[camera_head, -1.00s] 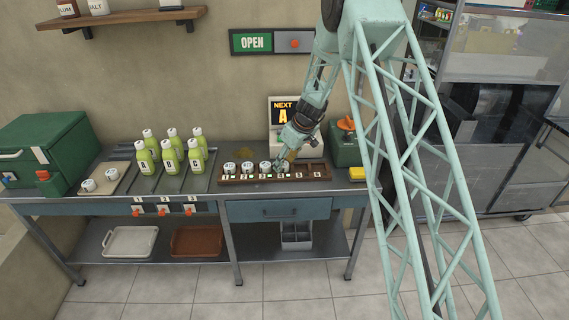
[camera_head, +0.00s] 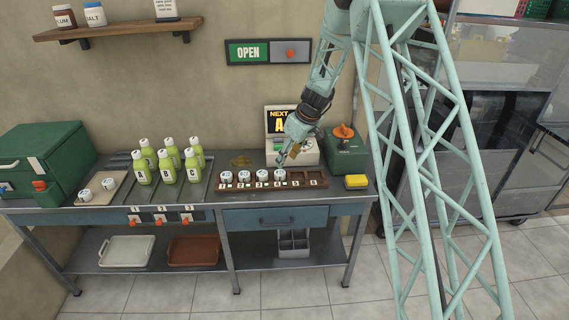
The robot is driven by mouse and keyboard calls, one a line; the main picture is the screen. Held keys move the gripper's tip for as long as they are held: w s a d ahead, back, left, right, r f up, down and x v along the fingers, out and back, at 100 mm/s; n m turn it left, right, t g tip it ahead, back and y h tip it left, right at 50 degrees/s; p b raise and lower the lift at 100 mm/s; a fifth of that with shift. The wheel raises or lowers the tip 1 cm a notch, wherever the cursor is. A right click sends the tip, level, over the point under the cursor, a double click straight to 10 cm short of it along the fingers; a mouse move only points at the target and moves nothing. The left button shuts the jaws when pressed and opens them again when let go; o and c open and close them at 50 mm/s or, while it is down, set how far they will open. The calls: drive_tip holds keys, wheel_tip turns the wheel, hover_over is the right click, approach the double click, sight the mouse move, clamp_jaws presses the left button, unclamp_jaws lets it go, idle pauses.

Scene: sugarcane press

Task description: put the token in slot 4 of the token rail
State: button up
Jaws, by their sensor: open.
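The token rail (camera_head: 266,187) is a brown strip of numbered slots on the metal bench. White round tokens stand in its first slots from the left. A white token (camera_head: 280,175) sits in the slot that appears to be slot 4, level with its neighbours. The two slots to its right look empty. My gripper (camera_head: 284,160) is open just above and slightly right of this token, apparently clear of it. The fingers are small in the picture, so the exact gap is hard to tell.
Green bottles (camera_head: 168,165) stand in a tray on the left. Two more white tokens (camera_head: 97,190) lie on a beige tray beside the green box (camera_head: 45,162). A NEXT display (camera_head: 281,121) stands behind the rail. A yellow sponge (camera_head: 356,182) is at right.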

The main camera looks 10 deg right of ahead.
drive_tip(key=shift+v, duration=1.55)
